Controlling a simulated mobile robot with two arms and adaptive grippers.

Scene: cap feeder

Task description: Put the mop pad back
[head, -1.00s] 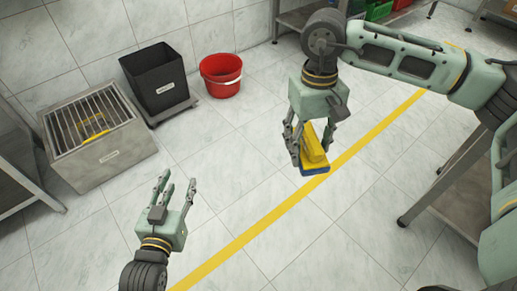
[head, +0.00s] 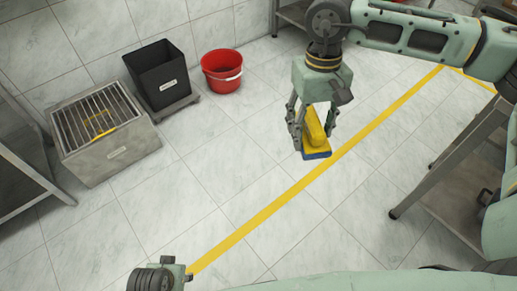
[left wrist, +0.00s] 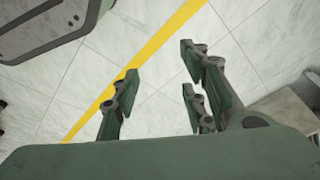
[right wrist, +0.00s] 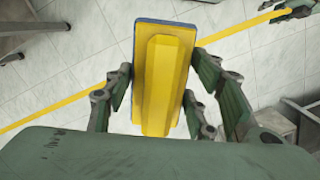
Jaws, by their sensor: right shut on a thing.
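The mop pad (head: 315,130), a block with a yellow raised top and a blue base, is held in my right gripper (head: 313,142) above the floor. In the right wrist view the mop pad (right wrist: 164,80) sits upright between the fingers, its blue edge showing along the far end and side. My right gripper is shut on it.
A metal box with a grate (head: 133,149) stands at the left, with something yellow under its bars. A black bin (head: 163,85) on a low base and a red bucket (head: 221,71) stand along the wall. Metal tables flank both sides. The floor with the yellow line (head: 270,210) is clear.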

